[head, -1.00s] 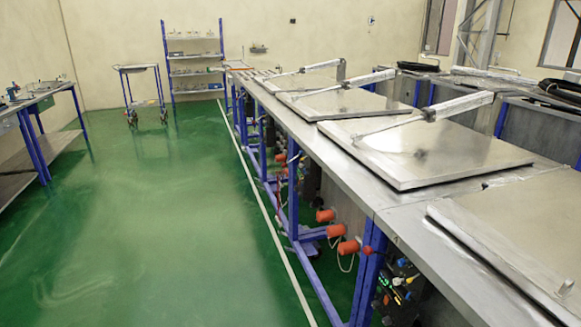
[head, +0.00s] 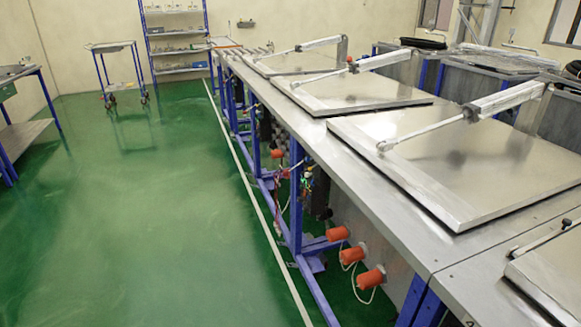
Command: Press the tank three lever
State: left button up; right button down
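A row of flat metal tank lids lies on the long steel bench at the right, each with a silver pneumatic cylinder and rod above it. The nearest whole lid (head: 460,165) lies flat at the right. A second lid (head: 350,94) and a third lid (head: 300,64) lie flat farther back. The corner of another lid (head: 555,272) shows at the lower right. A small dark lever-like part (head: 540,240) sits beside that corner. I cannot tell which tank is number three or which part is its lever. Neither of my grippers is in view.
The long steel bench (head: 415,237) on blue legs runs into the distance. Several orange cylindrical parts (head: 370,278) stick out below its front edge. Open green floor (head: 140,210) lies to the left. A trolley (head: 112,47) and blue shelves (head: 178,40) stand at the back.

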aim_at(286, 173)
jog(key=i+j, duration=0.15)
jog(key=i, duration=0.4)
jog(key=i+j, duration=0.2)
jog(key=i, duration=0.4)
jog(key=i+j, duration=0.15)
jog(key=i, duration=0.4)
jog(key=i+j, duration=0.2)
jog(key=i, duration=0.4)
